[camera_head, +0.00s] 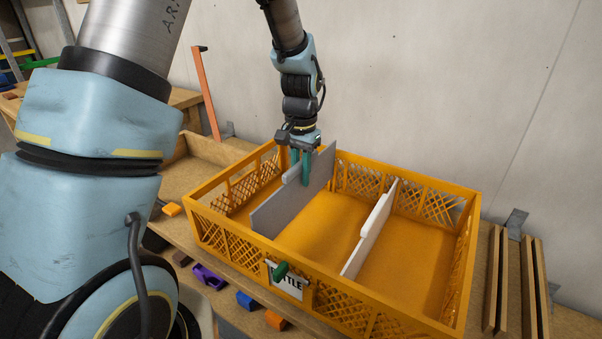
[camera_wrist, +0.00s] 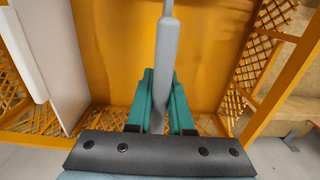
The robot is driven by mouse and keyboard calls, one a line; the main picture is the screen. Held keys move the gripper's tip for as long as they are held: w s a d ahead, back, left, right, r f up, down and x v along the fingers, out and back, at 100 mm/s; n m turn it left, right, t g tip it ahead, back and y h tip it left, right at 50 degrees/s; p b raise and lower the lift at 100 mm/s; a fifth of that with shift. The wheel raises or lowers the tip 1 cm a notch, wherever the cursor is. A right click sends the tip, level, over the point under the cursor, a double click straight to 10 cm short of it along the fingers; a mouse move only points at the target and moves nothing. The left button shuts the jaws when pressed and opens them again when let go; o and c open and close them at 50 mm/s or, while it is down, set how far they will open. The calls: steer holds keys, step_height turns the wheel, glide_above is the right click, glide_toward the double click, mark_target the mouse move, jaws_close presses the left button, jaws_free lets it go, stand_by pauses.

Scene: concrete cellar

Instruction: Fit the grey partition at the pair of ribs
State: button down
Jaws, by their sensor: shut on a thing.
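The grey partition (camera_head: 288,202) is a flat upright panel in the left part of the orange crate (camera_head: 343,313), reaching from near the front wall toward the back. My gripper (camera_head: 304,168) has its teal fingers shut on the partition's upper edge, toward its back end. In the wrist view the grey partition (camera_wrist: 165,45) shows edge-on between the fingers (camera_wrist: 163,98). Whether its lower edge touches the crate floor is hard to tell. The pair of ribs cannot be made out in either view.
A white partition (camera_head: 369,232) stands across the crate to the right; it also shows in the wrist view (camera_wrist: 45,55). A label and green clip (camera_head: 281,271) are on the front wall. Wooden strips (camera_head: 514,280) lie right. Coloured blocks lie in front; a wall stands behind.

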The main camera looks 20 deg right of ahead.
steer(key=shift+f+b, duration=0.7)
steer(key=shift+f, duration=0.55)
steer(key=c, duration=0.7)
jaws_free()
steer(key=shift+c, duration=0.2)
step_height(320, 180, up, 10)
steer(key=shift+r+b, duration=0.2)
steer(key=shift+b, duration=0.65)
steer(key=shift+r+p, duration=2.25)
steer(key=shift+r, duration=0.5)
